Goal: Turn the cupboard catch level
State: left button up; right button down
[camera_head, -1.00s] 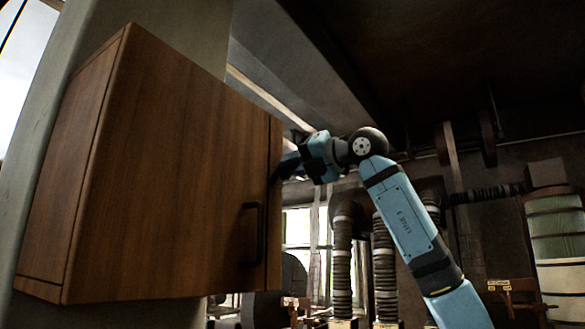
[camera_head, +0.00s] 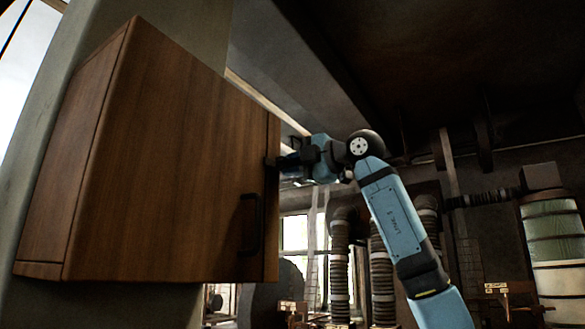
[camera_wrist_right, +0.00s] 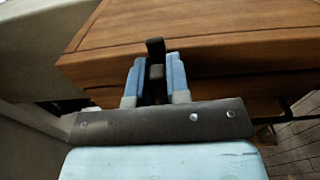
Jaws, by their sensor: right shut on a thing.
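The wooden cupboard (camera_head: 165,165) fills the left of the head view, with its door shut. The dark catch (camera_head: 270,162) is at the door's right edge, above the handle, and looks close to level, though little of it shows. My right gripper (camera_head: 283,162) reaches it from the right. In the right wrist view the blue fingers of the right gripper (camera_wrist_right: 157,75) are shut on the dark catch (camera_wrist_right: 155,47), whose end sticks out past the fingertips against the cupboard wood (camera_wrist_right: 220,40). My left gripper is out of view.
A dark bar handle (camera_head: 250,225) stands on the door below the catch. A pale wall or pillar (camera_head: 40,170) is behind the cupboard. Ribbed pipes (camera_head: 340,265) and a pale green barrel (camera_head: 553,235) stand in the background at right. Open space lies around my right arm.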

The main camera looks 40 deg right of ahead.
jog(key=shift+m, duration=0.3)
dwell(0.4)
jog(key=c, duration=1.1)
grip_release()
jog(key=b+v, duration=0.2)
jog(key=v, duration=1.2)
jog(key=shift+w+f, duration=0.1)
